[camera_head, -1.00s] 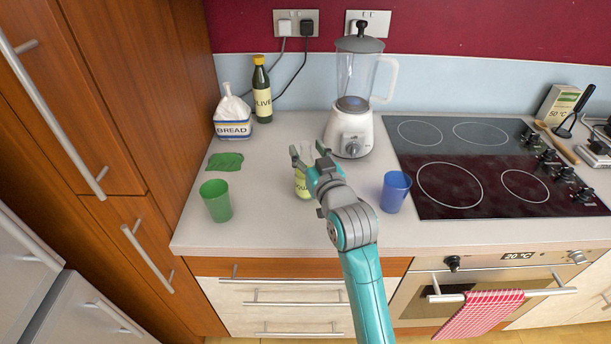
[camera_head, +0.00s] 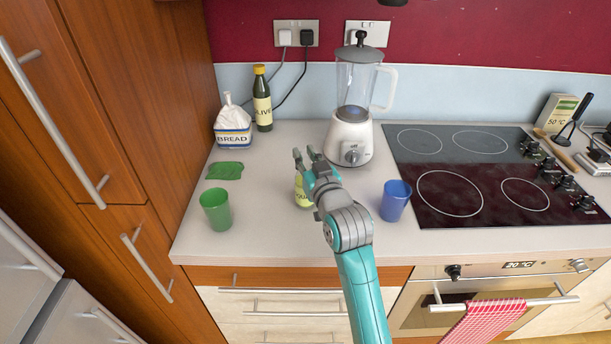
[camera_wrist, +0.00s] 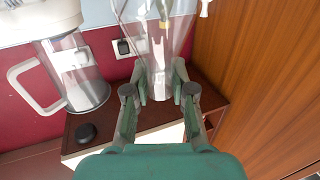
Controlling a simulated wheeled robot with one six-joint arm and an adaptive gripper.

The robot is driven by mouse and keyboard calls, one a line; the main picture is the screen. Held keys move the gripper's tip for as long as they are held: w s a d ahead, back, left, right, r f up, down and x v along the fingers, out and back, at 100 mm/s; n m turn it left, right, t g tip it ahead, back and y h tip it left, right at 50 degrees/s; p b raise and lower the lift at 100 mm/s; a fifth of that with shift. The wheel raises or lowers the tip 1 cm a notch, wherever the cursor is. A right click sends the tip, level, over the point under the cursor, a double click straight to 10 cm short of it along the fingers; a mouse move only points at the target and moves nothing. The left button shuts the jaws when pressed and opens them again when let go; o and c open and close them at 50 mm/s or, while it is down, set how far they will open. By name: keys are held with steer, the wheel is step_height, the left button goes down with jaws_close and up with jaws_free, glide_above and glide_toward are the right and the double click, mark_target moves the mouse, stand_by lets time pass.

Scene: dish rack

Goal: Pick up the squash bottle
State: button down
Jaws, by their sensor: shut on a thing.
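The squash bottle (camera_head: 303,193) stands on the worktop between the green cup and the blue cup. Only part of its pale yellow-green label shows in the head view, with my gripper (camera_head: 305,155) and wrist covering the rest. In the wrist view a clear, see-through bottle (camera_wrist: 162,40) lies between my two fingers (camera_wrist: 160,85), which are closed in on its sides. My gripper is shut on it. I cannot tell whether its base touches the worktop.
A green cup (camera_head: 215,212) stands to the left and a blue cup (camera_head: 394,202) to the right. A blender (camera_head: 349,140), an olive oil bottle (camera_head: 262,102), a bread bag (camera_head: 232,128) and a green cloth (camera_head: 225,170) are behind. The hob (camera_head: 475,165) is at right.

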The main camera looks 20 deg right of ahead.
step_height(320, 180, up, 10)
steer(key=shift+f, duration=5)
steer(key=c, duration=0.9)
jaws_free()
steer(key=s, duration=1.2)
steer(key=shift+d, duration=0.2)
